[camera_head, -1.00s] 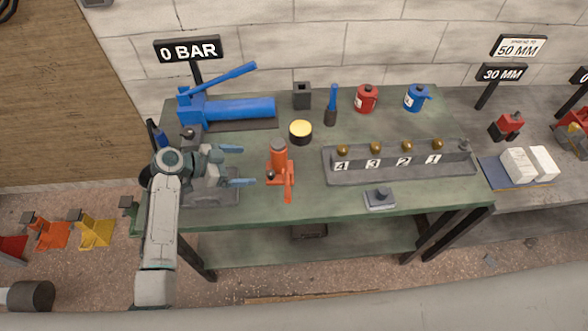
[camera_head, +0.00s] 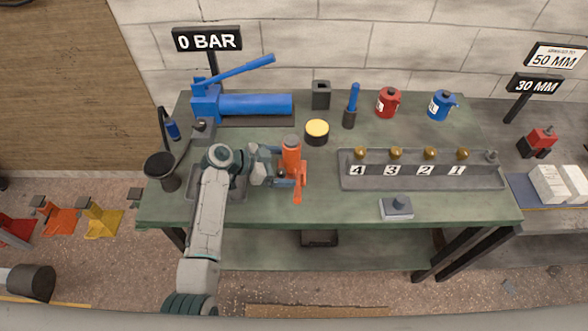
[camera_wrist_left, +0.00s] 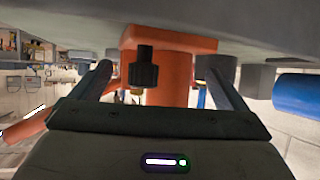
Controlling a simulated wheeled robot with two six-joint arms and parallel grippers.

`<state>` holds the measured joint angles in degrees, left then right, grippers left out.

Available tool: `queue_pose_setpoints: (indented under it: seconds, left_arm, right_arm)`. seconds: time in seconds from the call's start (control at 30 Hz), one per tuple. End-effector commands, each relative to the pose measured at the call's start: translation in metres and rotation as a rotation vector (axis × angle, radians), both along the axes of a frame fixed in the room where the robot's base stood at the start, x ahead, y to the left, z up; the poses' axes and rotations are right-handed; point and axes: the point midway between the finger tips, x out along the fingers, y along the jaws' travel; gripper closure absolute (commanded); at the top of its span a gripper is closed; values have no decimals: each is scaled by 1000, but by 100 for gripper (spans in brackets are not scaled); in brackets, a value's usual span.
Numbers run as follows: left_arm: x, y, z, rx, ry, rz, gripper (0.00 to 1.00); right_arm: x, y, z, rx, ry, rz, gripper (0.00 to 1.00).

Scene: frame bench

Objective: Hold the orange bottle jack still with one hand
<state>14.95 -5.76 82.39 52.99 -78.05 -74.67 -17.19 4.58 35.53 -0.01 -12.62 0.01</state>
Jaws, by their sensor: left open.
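The orange bottle jack (camera_head: 291,158) stands upright on the green bench, left of the numbered rack. My left gripper (camera_head: 287,167) is at the jack from its left side, with its fingers open at the jack's body. In the left wrist view the jack (camera_wrist_left: 170,88) fills the space between the two fingers of my left gripper (camera_wrist_left: 160,85), one on each side. A black fitting on the jack faces the wrist camera. I cannot tell whether either finger touches the jack. My right gripper is not in view.
The blue hand pump (camera_head: 250,106) lies behind the arm, below the 0 BAR sign (camera_head: 207,39). A black cup (camera_head: 162,170) stands left of my arm. A yellow-topped puck (camera_head: 317,131) is behind the jack. The numbered rack (camera_head: 420,181) and a small grey block (camera_head: 396,207) are to the right.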

Motion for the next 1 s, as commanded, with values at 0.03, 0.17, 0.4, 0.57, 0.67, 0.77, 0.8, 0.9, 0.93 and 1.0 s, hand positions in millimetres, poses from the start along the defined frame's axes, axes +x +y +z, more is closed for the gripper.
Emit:
queue_pose_setpoints:
  seconds: [0.03,0.17,0.4,0.57,0.67,0.77,0.8,0.9,0.93,1.0]
  left_arm:
    - [1,-5,-5,-1,0,0,5]
    - [3,-11,-8,0,0,-1,5]
    - [4,-14,-8,1,1,0,5]
    - [4,-14,-8,1,1,0,11]
    - [4,-14,-8,1,1,0,30]
    - [4,-14,-8,1,0,0,35]
    - [4,-14,-8,1,0,0,35]
    - [4,-13,-8,1,0,0,35]
    - [4,-13,-8,0,0,0,35]
    - [4,-14,-8,0,0,0,35]
  right_arm:
    - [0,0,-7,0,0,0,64]
    - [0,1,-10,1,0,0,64]
    - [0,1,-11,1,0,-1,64]
    - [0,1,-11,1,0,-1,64]
    - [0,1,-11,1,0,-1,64]
    - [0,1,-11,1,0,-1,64]
    - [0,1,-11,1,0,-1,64]
    - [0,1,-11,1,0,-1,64]
    - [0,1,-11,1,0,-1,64]
    - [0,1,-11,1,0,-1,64]
